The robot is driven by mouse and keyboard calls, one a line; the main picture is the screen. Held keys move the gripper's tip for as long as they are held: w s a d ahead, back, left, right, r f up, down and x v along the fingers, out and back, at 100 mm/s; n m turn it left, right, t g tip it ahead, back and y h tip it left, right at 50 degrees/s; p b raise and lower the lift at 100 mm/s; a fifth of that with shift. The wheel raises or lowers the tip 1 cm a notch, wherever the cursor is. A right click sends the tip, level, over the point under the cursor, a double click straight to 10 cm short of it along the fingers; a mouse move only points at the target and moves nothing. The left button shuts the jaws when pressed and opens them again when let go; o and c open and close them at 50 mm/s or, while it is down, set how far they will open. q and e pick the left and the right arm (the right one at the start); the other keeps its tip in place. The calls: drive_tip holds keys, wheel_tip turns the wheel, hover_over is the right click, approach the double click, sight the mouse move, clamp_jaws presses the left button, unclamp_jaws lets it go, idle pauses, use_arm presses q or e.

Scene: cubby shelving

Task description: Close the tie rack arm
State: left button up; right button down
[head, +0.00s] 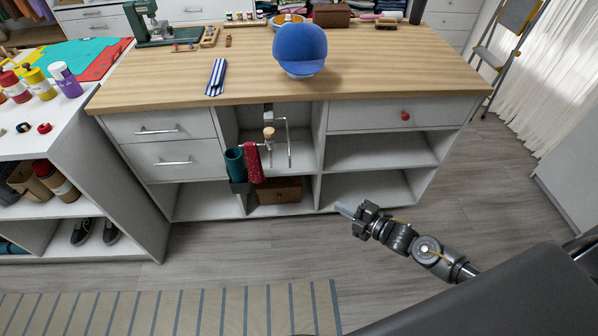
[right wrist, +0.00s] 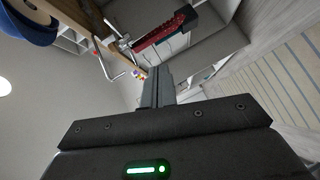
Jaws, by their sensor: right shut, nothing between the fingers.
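The tie rack (head: 268,108) is mounted under the tabletop at the open middle cubby of the island. Its thin metal arms stick out of the cubby; one bent arm (head: 289,145) hangs on the right side. In the right wrist view the metal arm (right wrist: 122,62) and red tie (right wrist: 168,33) show ahead of the fingers. My right gripper (head: 345,209) is shut and empty, low in front of the island, apart from the rack. My left gripper is out of view.
A blue cap (head: 300,46) and a striped cloth (head: 216,77) are on the wooden tabletop (head: 400,68). A brown box (head: 280,191) sits in the lower middle cubby. A white shelf unit (head: 95,160) stands at left. The floor before the island is clear.

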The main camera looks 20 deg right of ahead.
drive_tip(key=a+r+n+y, duration=0.4)
drive_tip(key=r+n, duration=0.1)
drive_tip(key=r, duration=0.4)
use_arm(q)
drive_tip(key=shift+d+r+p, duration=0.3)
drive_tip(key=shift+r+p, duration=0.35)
drive_tip(key=shift+p, duration=0.05)
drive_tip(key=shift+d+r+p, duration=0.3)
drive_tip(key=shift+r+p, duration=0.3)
drive_tip(key=shift+p, duration=0.05)
use_arm(e)
drive_tip(key=w+d+x, duration=0.1)
drive_tip(key=d+x, duration=0.1)
drive_tip(key=x, duration=1)
drive_tip(key=shift+w, duration=0.45)
drive_tip(key=shift+a+f, duration=0.1)
drive_tip(key=shift+a, duration=0.05)
